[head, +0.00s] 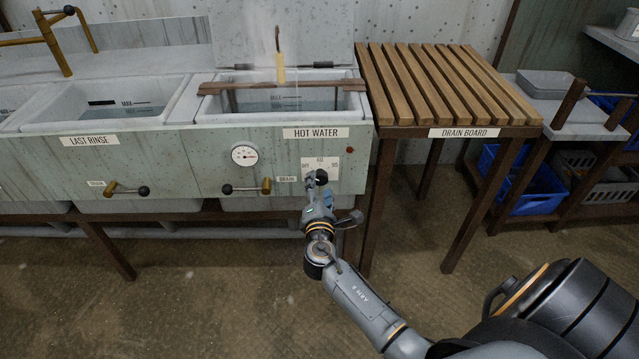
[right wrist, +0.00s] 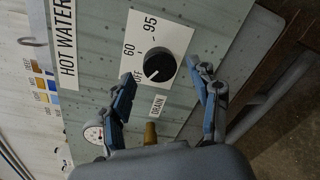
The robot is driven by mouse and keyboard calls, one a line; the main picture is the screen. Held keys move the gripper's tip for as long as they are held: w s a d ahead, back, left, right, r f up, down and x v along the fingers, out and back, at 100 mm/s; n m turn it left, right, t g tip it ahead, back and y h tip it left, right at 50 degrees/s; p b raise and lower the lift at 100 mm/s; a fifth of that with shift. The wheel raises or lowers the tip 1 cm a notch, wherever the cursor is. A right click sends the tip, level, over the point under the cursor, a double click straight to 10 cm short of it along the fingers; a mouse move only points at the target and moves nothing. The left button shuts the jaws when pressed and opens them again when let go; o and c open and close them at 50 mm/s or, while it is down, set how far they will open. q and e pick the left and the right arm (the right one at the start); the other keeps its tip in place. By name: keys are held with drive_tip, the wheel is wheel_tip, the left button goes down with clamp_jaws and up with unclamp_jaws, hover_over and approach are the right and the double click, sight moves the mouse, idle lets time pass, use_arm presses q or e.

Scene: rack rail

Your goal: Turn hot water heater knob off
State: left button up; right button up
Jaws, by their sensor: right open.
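The hot water heater knob (right wrist: 159,65) is round and black, on a white plate marked OFF, 60 and 95 in the right wrist view. Its pale mark appears to point toward the OFF side, but I cannot tell if it lines up exactly. In the head view the knob (head: 321,177) is on the front panel below the HOT WATER label (head: 315,133). My right gripper (right wrist: 160,74) is open, with its fingertips on either side of the knob; contact is not clear. In the head view my right gripper (head: 317,190) partly covers the knob's plate. My left gripper is not in view.
A temperature gauge (head: 245,154) and a drain valve handle (head: 247,187) are left of the knob. The LAST RINSE basin (head: 100,110) is farther left. The wooden drain board (head: 445,85) stands to the right. Its legs and the open floor lie near my right arm.

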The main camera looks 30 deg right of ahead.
drive_tip(key=v, duration=1)
drive_tip(key=shift+f, duration=0.1)
drive_tip(key=s+f+m+g+y, duration=0.4)
drive_tip(key=s+f+m+g, duration=0.3)
drive_tip(key=s+f+m, duration=0.5)
drive_tip(key=s+a+f+m+g+y+p, duration=0.45)
drive_tip(key=s+a+f+y+p, duration=0.2)
drive_tip(key=s+a+f, duration=0.55)
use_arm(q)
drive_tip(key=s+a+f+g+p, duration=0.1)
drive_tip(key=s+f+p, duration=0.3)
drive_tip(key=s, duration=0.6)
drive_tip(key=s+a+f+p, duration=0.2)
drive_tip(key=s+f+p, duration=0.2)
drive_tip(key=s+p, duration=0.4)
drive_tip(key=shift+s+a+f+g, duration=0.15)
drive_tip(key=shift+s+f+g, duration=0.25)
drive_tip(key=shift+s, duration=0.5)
use_arm(e)
drive_tip(key=s+d+f+g, duration=0.1)
drive_tip(key=s+d+f, duration=0.1)
drive_tip(key=s, duration=0.7)
drive_tip(key=s+d+f+g+h, duration=0.1)
drive_tip(key=s+d+f, duration=0.2)
drive_tip(key=s, duration=0.6)
drive_tip(key=shift+f+n, duration=0.35)
drive_tip(key=shift+f, duration=0.05)
